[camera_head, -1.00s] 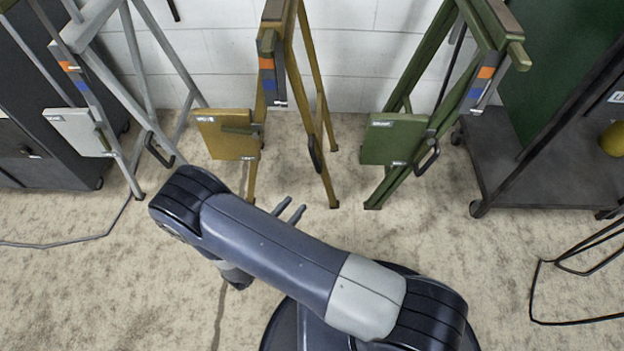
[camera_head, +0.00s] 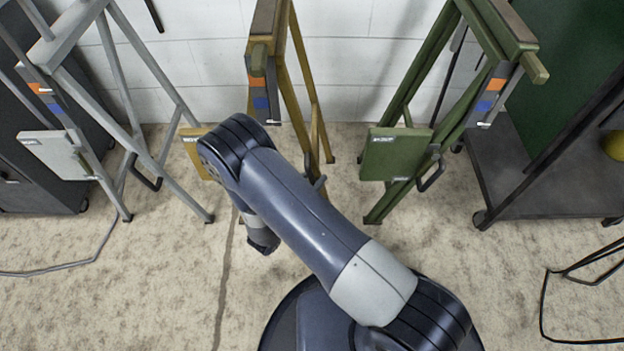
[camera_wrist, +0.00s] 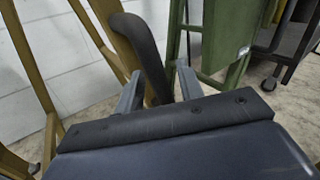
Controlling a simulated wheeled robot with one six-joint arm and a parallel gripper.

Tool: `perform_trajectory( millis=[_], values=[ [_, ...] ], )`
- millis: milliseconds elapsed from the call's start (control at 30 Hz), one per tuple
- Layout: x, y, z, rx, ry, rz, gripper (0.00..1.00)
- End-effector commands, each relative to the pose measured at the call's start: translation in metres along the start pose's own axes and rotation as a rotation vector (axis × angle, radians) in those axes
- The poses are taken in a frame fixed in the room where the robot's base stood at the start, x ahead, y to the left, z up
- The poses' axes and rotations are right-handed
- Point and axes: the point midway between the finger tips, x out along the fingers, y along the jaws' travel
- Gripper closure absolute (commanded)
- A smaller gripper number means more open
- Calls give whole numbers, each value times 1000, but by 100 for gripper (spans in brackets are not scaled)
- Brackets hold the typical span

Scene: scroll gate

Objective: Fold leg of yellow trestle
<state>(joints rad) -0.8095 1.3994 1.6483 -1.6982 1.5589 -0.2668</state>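The yellow trestle (camera_head: 290,95) stands against the wall in the middle of the head view. My arm covers its lower front and most of its yellow panel (camera_head: 192,148). In the wrist view, a black handle (camera_wrist: 146,50) lies in front of a yellow leg of the trestle (camera_wrist: 103,27). My gripper (camera_wrist: 160,88) is open, with one finger on each side of the handle's lower end. I cannot tell whether the fingers touch it. In the head view the gripper is mostly hidden behind my arm.
A grey trestle (camera_head: 115,75) stands on the left and a green trestle (camera_head: 410,75) on the right, both close to the yellow one. A dark cart (camera_head: 545,185) stands at far right.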

Motion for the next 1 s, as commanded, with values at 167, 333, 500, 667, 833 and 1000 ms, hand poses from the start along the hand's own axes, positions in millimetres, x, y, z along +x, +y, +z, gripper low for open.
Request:
perform_trajectory(
  millis=[167,333,500,667,833,1000],
  values=[
    [0,0,0,0,0,0,66],
    [0,0,0,0,0,0,80],
    [0,0,0,0,0,0,94],
    [0,0,0,0,0,0,100],
    [0,0,0,0,0,0,100],
    [-2,2,0,8,5,1,100]
  ],
)
